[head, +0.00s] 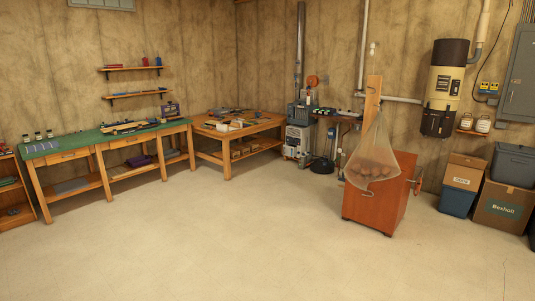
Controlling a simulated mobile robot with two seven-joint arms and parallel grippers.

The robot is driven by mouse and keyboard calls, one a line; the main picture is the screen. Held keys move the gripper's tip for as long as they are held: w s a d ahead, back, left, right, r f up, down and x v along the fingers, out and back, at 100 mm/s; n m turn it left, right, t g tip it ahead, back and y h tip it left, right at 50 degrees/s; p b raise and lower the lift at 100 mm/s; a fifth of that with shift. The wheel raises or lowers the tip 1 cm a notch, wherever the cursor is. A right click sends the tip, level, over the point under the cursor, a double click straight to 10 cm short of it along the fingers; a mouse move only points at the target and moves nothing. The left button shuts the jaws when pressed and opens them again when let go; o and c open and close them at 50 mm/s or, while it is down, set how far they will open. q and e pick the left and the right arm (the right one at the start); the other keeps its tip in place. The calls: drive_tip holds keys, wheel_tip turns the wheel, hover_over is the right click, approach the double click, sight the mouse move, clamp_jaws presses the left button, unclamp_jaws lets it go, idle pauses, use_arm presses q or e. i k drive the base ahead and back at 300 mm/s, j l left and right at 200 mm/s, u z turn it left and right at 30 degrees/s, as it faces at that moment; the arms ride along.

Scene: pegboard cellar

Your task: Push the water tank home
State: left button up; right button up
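No part of my left or right gripper shows in the head view. No loose water tank can be made out for certain. A cream and black upright cylinder (446,85) hangs on the right wall with pipes running to it; it looks like a water heater, and I cannot tell whether it is the tank meant. A grey machine (299,138) stands in the far corner beside the bench, too small to make out its parts.
A reddish wooden cabinet (362,208) stands at centre right, a mesh bag (372,157) hanging from its post. Boxes, including a Bexholt carton (504,208), line the right wall. A green-topped bench (85,142) and a wooden bench (266,124) stand behind. The pale floor (220,240) is clear.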

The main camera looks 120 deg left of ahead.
sight(290, 149)
drive_tip(key=j+u, duration=0.1)
drive_tip(key=u, duration=3.7)
drive_tip(key=i, duration=7.9)
drive_tip(key=j+u, duration=0.05)
drive_tip(key=j, duration=0.35)
